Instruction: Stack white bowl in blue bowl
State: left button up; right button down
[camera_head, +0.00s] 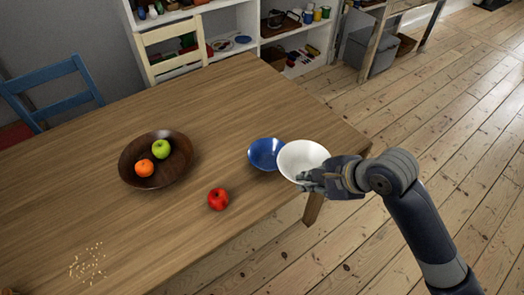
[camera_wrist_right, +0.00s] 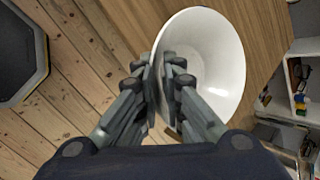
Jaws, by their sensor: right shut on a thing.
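The white bowl (camera_head: 302,157) is in my right gripper (camera_head: 312,181) near the table's right edge. My right gripper is shut on the near side of its rim. In the right wrist view the fingers (camera_wrist_right: 164,85) pinch the wall of the white bowl (camera_wrist_right: 208,55), one inside and one outside. The blue bowl (camera_head: 264,154) stands on the table just left of the white bowl, which covers part of its right side in the head view. The white bowl appears held above the table. My left gripper is not in view.
On the wooden table (camera_head: 225,110) a brown bowl (camera_head: 128,165) holds a green apple (camera_head: 161,149) and an orange (camera_head: 144,168). A red apple (camera_head: 218,199) lies near the blue bowl. Small crumbs (camera_head: 87,262) lie at lower left. Chairs and shelves stand behind.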

aim_at(289, 169)
jog(key=shift+m, duration=0.3)
jog(key=a+f, duration=0.1)
jog(key=w+a, duration=0.1)
jog(key=w+a+f+p, duration=0.1)
jog(key=shift+a+f, duration=0.35)
jog(key=w, duration=0.3)
jog(key=shift+w+a+f, duration=0.15)
jog(key=shift+w+a, duration=0.15)
jog(key=shift+w, duration=0.1)
jog(key=w+f, duration=0.1)
jog(key=w, duration=0.2)
jog(key=w+a+f+p, duration=0.1)
jog(key=w, duration=0.3)
jog(key=w+a+f+p, duration=0.1)
jog(key=w+f, duration=0.1)
jog(key=w, duration=0.1)
jog(key=shift+w+f, duration=0.1)
jog(key=shift+w, duration=0.1)
jog(key=shift+f, duration=0.3)
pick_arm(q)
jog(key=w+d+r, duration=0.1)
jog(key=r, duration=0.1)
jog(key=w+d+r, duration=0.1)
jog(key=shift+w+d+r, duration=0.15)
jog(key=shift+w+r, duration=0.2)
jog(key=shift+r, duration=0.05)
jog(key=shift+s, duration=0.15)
pick_arm(e)
jog(key=shift+f, duration=0.3)
